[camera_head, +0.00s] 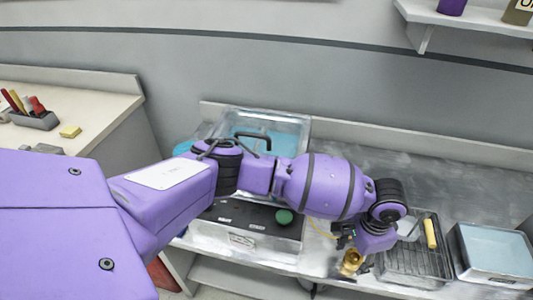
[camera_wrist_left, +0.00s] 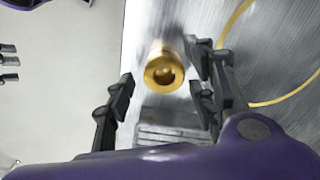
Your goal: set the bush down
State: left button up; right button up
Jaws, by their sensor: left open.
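The bush is a short gold-coloured ring with a dark bore. It shows in the head view (camera_head: 351,263) near the front edge of the metal bench (camera_head: 345,150), and in the wrist view (camera_wrist_left: 163,73) over the bench surface. My left gripper (camera_wrist_left: 160,82) is open, with its dark fingers on either side of the bush and visible gaps to both. In the head view the left gripper (camera_head: 350,250) is small and partly hidden by its own wrist. Whether the bush's underside touches the bench is hard to tell. My right gripper is not in view.
A wire rack (camera_head: 412,265) with a yellow piece (camera_head: 430,233) lies right of the gripper, beside a blue-lined tray (camera_head: 495,255). A box with a green button (camera_head: 284,216) stands to the left. A yellow cable (camera_wrist_left: 285,97) curves over the bench. A ribbed grey block (camera_wrist_left: 172,130) is near the bush.

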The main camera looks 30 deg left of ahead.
aim_at(355, 257)
pick_arm(q)
notch_tip(355, 257, up, 12)
jog(key=p, duration=0.1)
